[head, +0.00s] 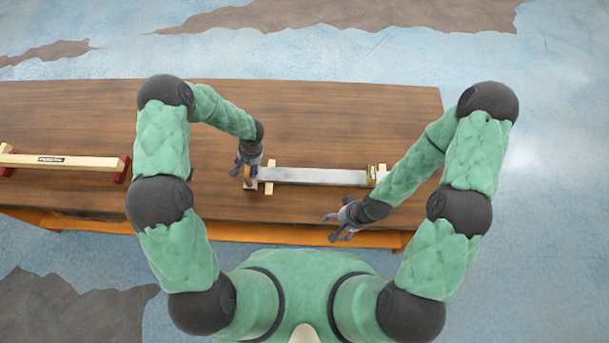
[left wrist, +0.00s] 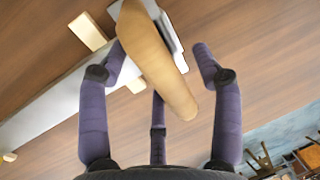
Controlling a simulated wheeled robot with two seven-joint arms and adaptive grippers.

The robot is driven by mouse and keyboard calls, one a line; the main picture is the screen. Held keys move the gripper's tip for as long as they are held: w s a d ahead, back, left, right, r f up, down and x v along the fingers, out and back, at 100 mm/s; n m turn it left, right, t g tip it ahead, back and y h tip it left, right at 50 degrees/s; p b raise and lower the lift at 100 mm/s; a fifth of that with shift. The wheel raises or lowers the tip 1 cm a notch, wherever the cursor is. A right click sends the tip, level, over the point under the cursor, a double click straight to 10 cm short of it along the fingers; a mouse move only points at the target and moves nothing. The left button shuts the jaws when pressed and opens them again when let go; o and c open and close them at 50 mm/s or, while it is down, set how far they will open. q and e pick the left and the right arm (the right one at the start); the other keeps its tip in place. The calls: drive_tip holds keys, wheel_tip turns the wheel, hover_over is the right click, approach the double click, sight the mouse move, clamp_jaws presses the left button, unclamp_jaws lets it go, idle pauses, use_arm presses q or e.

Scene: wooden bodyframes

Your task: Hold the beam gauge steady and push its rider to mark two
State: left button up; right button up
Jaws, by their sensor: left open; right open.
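The beam gauge has a long silver beam (head: 312,176) lying left to right on wooden feet on the table; it also shows in the left wrist view (left wrist: 50,110). A rounded wooden handle (head: 250,183) stands at its left end. My left gripper (head: 246,172) is open at this handle. In the left wrist view its fingers are spread around the handle (left wrist: 155,60), with visible gaps. A yellowish-brown block (head: 373,174), possibly the rider, sits near the beam's right end. My right gripper (head: 331,226) is open and empty, in front of the beam, apart from it. The marks cannot be read.
The brown wooden table (head: 330,112) is clear behind the gauge. A pale wooden bar with red end blocks (head: 62,161) lies at the far left. The table's front edge (head: 290,234) runs close to my right gripper.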

use_arm(q)
drive_tip(key=shift+w, duration=0.1)
clamp_jaws()
drive_tip(key=shift+d, duration=0.65)
idle(0.9)
idle(1.3)
